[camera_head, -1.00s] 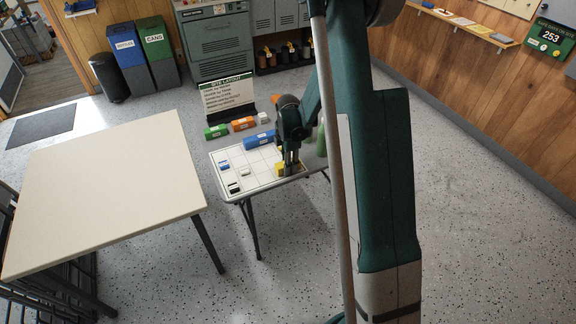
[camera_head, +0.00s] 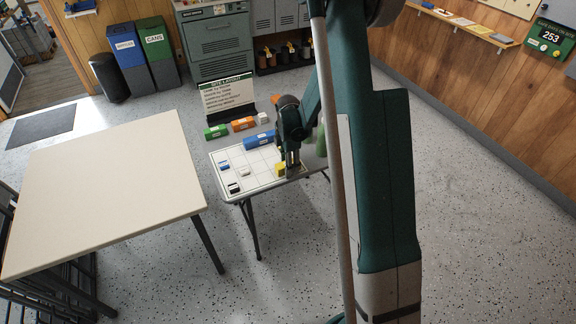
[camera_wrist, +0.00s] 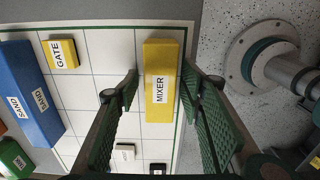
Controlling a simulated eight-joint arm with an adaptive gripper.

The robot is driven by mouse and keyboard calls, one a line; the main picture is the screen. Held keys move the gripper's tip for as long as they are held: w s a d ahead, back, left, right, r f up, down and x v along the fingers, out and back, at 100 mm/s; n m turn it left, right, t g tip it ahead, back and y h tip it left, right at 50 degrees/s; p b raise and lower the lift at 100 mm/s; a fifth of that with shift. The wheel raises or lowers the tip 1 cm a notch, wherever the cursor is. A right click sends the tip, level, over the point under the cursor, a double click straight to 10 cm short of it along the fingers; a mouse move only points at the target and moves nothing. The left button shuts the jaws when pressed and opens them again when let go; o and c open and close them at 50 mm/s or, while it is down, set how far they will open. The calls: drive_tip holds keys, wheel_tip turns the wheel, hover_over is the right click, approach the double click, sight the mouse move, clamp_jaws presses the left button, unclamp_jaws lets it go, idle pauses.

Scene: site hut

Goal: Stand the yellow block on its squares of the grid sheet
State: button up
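The yellow block marked MIXER (camera_wrist: 162,85) is on the grid sheet between my fingers in the wrist view, its label facing up at the camera. In the head view this yellow block (camera_head: 280,169) shows near the front right of the grid sheet (camera_head: 258,178), partly behind my gripper. My gripper (camera_wrist: 160,82) is open with one finger on each side of the block. A gap shows at the left finger; contact at the right finger is unclear. In the head view my gripper (camera_head: 292,165) is low over the sheet.
White (camera_wrist: 125,152) and black (camera_wrist: 158,169) blocks stand near the bottom. A large bare table (camera_head: 105,190) is left of the small table.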

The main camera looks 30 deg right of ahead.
wheel_tip(320, 180, up, 12)
drive_tip(key=p, duration=0.1)
drive_tip(key=shift+p, duration=0.3)
idle(0.4)
drive_tip(key=shift+r, duration=0.1)
drive_tip(key=shift+r, duration=0.1)
idle(0.4)
drive_tip(key=s+a+r+m+t, duration=0.2)
drive_tip(key=s+a+r+m, duration=0.3)
drive_tip(key=r, duration=0.4)
drive_tip(key=s+a+r+m+t, duration=0.1)
drive_tip(key=s+a+r+m, duration=0.25)
drive_tip(key=s+r, duration=0.55)
drive_tip(key=s+a+r+m+t, duration=0.1)
drive_tip(key=s+a+r+m, duration=0.1)
drive_tip(key=s, duration=0.3)
drive_tip(key=s+a+r+m+t, duration=0.1)
drive_tip(key=s+a+r+m, duration=0.1)
drive_tip(key=s+m, duration=0.2)
drive_tip(key=s+a+r+m+t, duration=0.2)
drive_tip(key=s+a+m, duration=0.1)
drive_tip(key=s, duration=0.5)
drive_tip(key=shift+s, duration=0.25)
